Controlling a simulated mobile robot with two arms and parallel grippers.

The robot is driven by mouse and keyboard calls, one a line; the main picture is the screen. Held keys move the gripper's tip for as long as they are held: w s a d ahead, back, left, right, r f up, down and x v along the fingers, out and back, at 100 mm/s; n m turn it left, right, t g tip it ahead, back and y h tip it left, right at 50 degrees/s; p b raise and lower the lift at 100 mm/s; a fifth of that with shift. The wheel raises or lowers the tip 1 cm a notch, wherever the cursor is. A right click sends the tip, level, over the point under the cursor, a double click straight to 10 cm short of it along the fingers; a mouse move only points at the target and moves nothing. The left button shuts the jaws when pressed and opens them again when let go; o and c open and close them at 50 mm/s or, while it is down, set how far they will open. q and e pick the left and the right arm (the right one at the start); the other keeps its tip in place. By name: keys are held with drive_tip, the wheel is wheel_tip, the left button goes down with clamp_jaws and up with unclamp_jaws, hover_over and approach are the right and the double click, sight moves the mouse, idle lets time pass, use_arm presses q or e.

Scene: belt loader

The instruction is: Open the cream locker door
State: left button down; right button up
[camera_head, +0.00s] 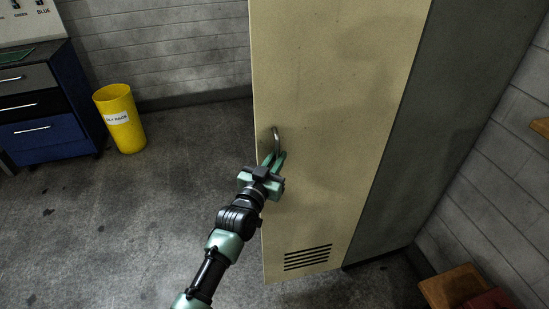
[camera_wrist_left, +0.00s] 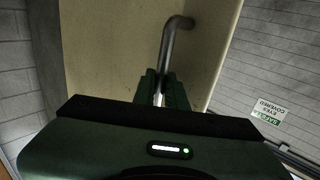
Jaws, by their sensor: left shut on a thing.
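The tall cream locker door (camera_head: 325,100) fills the middle of the head view, with vent slots near its bottom. I cannot tell whether it stands slightly ajar. Its metal bar handle (camera_head: 276,137) is upright near the door's left edge. My left gripper (camera_head: 274,160) is shut on the lower part of the handle, and the fingers hide that part. In the left wrist view the handle (camera_wrist_left: 169,48) rises from between the gripper's fingertips (camera_wrist_left: 162,85) and bends toward the door at its top. My right gripper is not in view.
The locker's grey side (camera_head: 435,130) faces right. A yellow bin (camera_head: 121,130) and a blue drawer cabinet (camera_head: 50,142) stand at the left. A wooden box (camera_head: 452,284) is at the lower right. The floor (camera_head: 130,225) left of the door is clear.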

use_arm(q)
drive_tip(key=shift+d, duration=0.1)
drive_tip(key=c, duration=1.5)
unclamp_jaws()
drive_tip(key=shift+o, duration=0.2)
drive_tip(key=shift+d, duration=0.1)
drive_tip(key=b+v, duration=0.1)
drive_tip(key=v, duration=0.6)
drive_tip(key=shift+s, duration=0.4)
